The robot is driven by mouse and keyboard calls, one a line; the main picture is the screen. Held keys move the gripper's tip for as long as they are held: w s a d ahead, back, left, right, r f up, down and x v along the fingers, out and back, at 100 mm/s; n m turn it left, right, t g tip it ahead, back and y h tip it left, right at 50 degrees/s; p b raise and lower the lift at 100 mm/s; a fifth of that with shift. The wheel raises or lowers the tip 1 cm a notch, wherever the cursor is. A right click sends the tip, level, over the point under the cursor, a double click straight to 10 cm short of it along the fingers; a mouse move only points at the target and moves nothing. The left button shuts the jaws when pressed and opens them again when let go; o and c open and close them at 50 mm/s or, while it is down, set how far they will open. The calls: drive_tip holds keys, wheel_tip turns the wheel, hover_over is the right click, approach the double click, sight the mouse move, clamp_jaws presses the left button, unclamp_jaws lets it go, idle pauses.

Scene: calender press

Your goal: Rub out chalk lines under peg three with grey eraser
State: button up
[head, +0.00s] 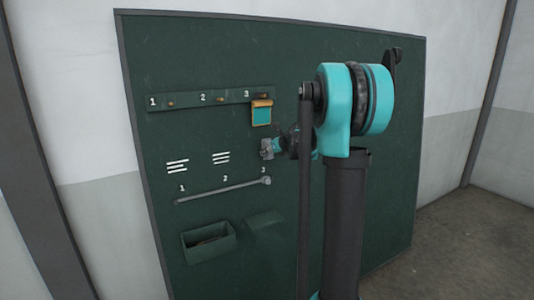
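The dark green board (350,40) carries a peg rail (185,98) marked 1, 2 and 3. An orange-edged teal card (262,113) hangs under peg three. White chalk lines show under peg one (177,166) and under peg two (221,157). My gripper (270,147) is below the card, close to the board, over the spot under peg three. A small grey block shows at its tip; I cannot tell whether it is the grey eraser or part of the gripper. Any chalk lines there are hidden behind it. The fingers are too small to read.
A grey bar (222,190) runs across the board below the lines, under a second row of numbers. A green open box (208,253) is mounted lower left, with something dark inside. My arm covers the board's right middle. Bare floor (480,220) lies at right.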

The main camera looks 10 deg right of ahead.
sight(251, 155)
drive_tip(key=shift+w+d, duration=0.15)
drive_tip(key=shift+d, duration=0.5)
drive_tip(key=shift+w+d, duration=0.15)
drive_tip(key=shift+d, duration=0.45)
drive_tip(key=shift+a, duration=0.1)
drive_tip(key=shift+s+a, duration=0.45)
drive_tip(key=shift+a, duration=1.1)
drive_tip(key=shift+s+a, duration=0.4)
drive_tip(key=shift+a, duration=1.1)
drive_tip(key=shift+s+a, duration=0.45)
drive_tip(key=shift+a, duration=1.1)
drive_tip(key=shift+s+d+r, duration=0.15)
drive_tip(key=shift+s+d, duration=0.15)
drive_tip(key=shift+s, duration=0.65)
drive_tip(key=shift+s+d+r, duration=0.1)
drive_tip(key=shift+s+d, duration=0.25)
drive_tip(key=shift+s, duration=0.55)
drive_tip(key=shift+s+d+r, duration=0.15)
drive_tip(key=shift+s+d, duration=0.15)
drive_tip(key=shift+s, duration=0.65)
